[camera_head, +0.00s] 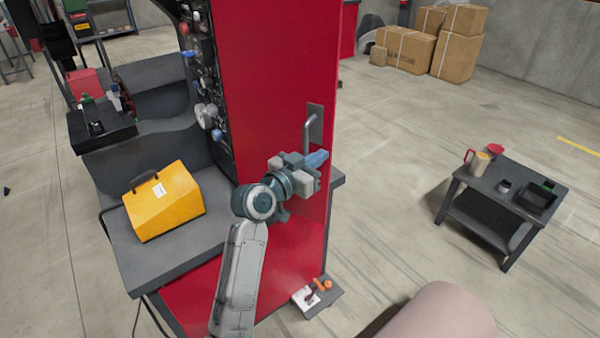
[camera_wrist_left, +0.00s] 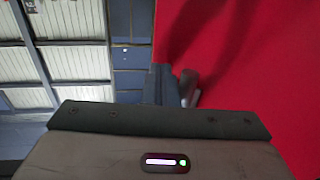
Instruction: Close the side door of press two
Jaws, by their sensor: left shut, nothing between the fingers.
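The tall red panel (camera_head: 270,80) of the press stands in the middle of the head view, with a grey vertical bar handle (camera_head: 313,125) near its right edge. I cannot tell whether this panel is the side door, or how far any door stands open. My left gripper (camera_head: 318,159) is shut and empty, in front of the panel just below the handle; contact cannot be told. In the left wrist view the red panel (camera_wrist_left: 240,60) fills the right side, and the dark fingers (camera_wrist_left: 165,85) are beside its edge. My right gripper is not in view.
A yellow case (camera_head: 165,205) sits on the grey bench (camera_head: 125,245) left of the press. Knobs and gauges (camera_head: 205,115) line the panel's left side. A small dark table (camera_head: 480,180) with cups stands right. Cardboard boxes (camera_head: 405,48) stand behind.

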